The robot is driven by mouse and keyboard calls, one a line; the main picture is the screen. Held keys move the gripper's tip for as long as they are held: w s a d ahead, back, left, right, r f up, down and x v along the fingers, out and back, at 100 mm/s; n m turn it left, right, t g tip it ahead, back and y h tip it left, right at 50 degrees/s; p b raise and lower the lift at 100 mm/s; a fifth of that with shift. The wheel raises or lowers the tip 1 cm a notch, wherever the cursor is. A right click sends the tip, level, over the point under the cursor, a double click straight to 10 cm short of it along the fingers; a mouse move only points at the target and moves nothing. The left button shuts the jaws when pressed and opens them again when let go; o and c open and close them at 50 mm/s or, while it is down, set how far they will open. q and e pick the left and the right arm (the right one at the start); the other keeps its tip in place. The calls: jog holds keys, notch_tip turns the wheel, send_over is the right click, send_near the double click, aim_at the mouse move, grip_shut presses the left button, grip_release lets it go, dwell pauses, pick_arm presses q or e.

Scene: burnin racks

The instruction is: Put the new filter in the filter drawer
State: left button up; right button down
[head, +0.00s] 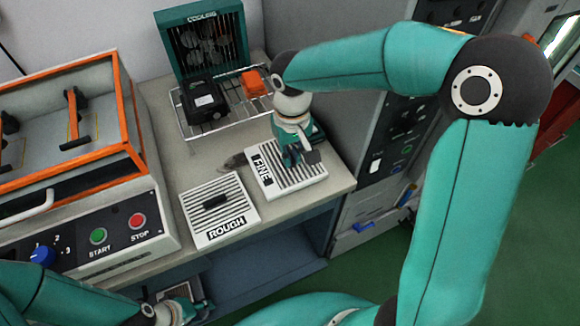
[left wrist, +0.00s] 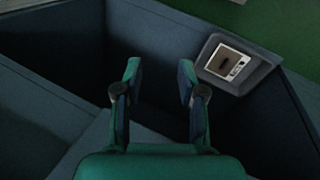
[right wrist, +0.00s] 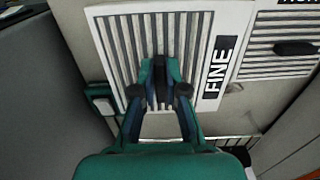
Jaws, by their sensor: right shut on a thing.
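The FINE filter (head: 307,178), a white ribbed panel with a black label, lies flat at the bench's front right corner. It fills the top of the right wrist view (right wrist: 110,45). My right gripper (head: 297,157) is over it, shut on its black grip (right wrist: 158,78). The ROUGH filter (head: 225,190), a similar panel with a black handle, lies left of it, untouched. My left gripper (left wrist: 160,78) is open and empty, low in front of the bench. Beyond its fingers is a pale framed, labelled piece in a grey recess (left wrist: 232,63); I cannot tell whether this is the filter drawer.
A wire rack (head: 228,110) behind the filters holds a black module (head: 204,100) and an orange block (head: 253,83). The orange-edged machine (head: 75,130) fills the left. A dark cabinet (head: 385,140) stands right. A grey thing (head: 234,161) lies behind the filters.

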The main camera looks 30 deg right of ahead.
jog(key=shift+f, duration=2.35)
jog(key=c, duration=1.2)
grip_release()
